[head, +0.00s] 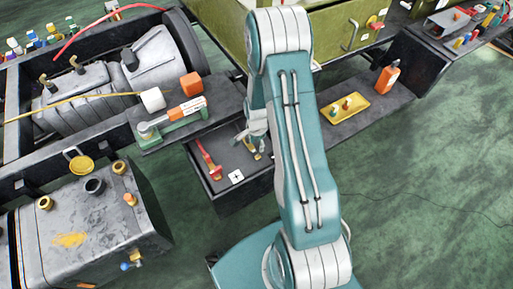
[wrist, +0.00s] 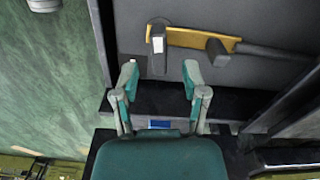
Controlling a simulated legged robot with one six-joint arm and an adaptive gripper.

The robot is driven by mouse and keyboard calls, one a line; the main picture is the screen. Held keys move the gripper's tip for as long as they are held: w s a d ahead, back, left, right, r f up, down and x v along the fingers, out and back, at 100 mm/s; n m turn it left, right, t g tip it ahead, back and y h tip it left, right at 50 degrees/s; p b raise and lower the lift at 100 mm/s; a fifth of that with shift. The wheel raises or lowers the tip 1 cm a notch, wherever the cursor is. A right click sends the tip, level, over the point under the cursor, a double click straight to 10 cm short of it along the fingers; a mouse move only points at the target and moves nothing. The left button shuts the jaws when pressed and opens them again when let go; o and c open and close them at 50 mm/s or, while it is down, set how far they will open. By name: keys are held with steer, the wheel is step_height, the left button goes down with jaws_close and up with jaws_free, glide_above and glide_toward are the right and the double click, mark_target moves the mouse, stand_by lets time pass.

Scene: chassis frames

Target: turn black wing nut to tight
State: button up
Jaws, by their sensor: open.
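In the wrist view, my gripper (wrist: 161,76) is open and empty, its two teal and grey fingers spread apart. Beyond the fingertips is a dark grey panel (wrist: 270,75) with a brass-coloured bar (wrist: 190,38) on it. A dark upright piece with a white face (wrist: 157,48) stands at the bar's left end, ahead of the gap between the fingers. A second dark block (wrist: 217,53) sits further right on the bar. I cannot tell which of these is the black wing nut. In the head view, my gripper (head: 258,138) is partly hidden behind my arm, above a dark tray.
A grey tank (head: 90,220) is at left. The green floor at right is clear.

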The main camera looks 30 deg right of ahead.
step_height(320, 180, up, 8)
steer(key=shift+a+r, duration=0.1)
steer(key=shift+r, duration=0.05)
stand_by(0.6)
step_height(320, 180, up, 9)
steer(key=n+t, duration=0.1)
steer(key=n, duration=0.2)
glide_above(256, 148)
steer(key=a, duration=0.3)
steer(key=s+a+r+n+t, duration=0.1)
steer(key=s+a+r+n, duration=0.1)
steer(key=r, duration=0.3)
steer(key=s+a+r+n+t, duration=0.1)
steer(key=s+a+r+n, duration=0.15)
steer(key=r, duration=0.35)
steer(key=s+a+r+n+t, duration=0.1)
steer(key=s+a+r+n, duration=0.1)
steer(key=s+r+n, duration=0.2)
steer(key=s+a+r+n+t, duration=0.1)
steer(key=s+a+r+n, duration=0.2)
steer(key=s+r, duration=0.3)
steer(key=s+n, duration=0.1)
steer(key=s, duration=0.3)
steer(key=shift+s+r+t, duration=0.3)
steer(key=shift+s+r, duration=0.05)
steer(key=shift+s, duration=0.05)
